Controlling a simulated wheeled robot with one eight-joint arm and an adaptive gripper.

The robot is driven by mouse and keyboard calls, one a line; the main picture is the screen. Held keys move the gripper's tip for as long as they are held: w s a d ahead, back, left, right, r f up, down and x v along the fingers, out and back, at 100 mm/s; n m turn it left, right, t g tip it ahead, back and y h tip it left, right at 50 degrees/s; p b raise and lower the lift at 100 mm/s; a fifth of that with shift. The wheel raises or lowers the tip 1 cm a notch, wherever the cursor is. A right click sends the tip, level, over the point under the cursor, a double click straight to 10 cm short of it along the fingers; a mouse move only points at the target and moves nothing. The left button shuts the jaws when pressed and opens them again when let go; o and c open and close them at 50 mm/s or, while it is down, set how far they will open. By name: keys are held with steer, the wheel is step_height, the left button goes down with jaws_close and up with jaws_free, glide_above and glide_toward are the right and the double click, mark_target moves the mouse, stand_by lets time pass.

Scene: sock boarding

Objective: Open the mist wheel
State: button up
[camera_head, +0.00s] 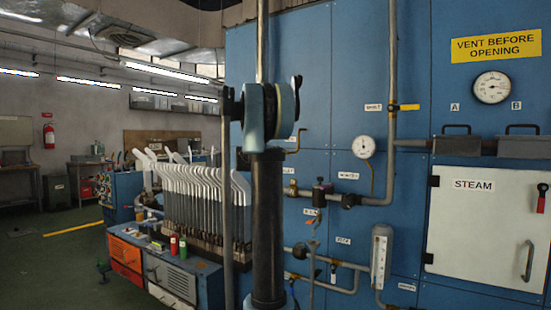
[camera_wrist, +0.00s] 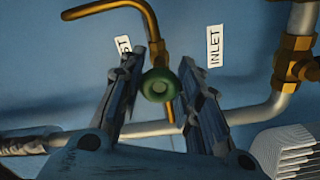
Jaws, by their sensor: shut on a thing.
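The mist wheel (camera_wrist: 157,86) is a small round green knob on a thin brass stem in the wrist view. Just beside it is a white label (camera_wrist: 124,45), partly covered by a finger, with only its last letters readable. My gripper (camera_wrist: 163,76) has one dark finger on each side of the wheel and is shut on it. In the head view my own arm stands in front of this spot and hides the wheel and the gripper. The bent brass pipe (camera_wrist: 140,8) above the wheel shows there too (camera_head: 299,143).
An INLET label (camera_wrist: 214,47) and a brass fitting (camera_wrist: 296,60) on a grey pipe are to the right. White sock boards (camera_wrist: 286,152) stand at the lower right. In the head view, a gauge (camera_head: 364,146) and a STEAM door (camera_head: 480,235) are right of my arm.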

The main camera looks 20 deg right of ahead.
steer(key=shift+a, duration=0.1)
stand_by(0.4)
steer(key=o, duration=1.1)
steer(key=shift+w+f, duration=0.1)
steer(key=shift+w, duration=0.05)
steer(key=v, duration=1.2)
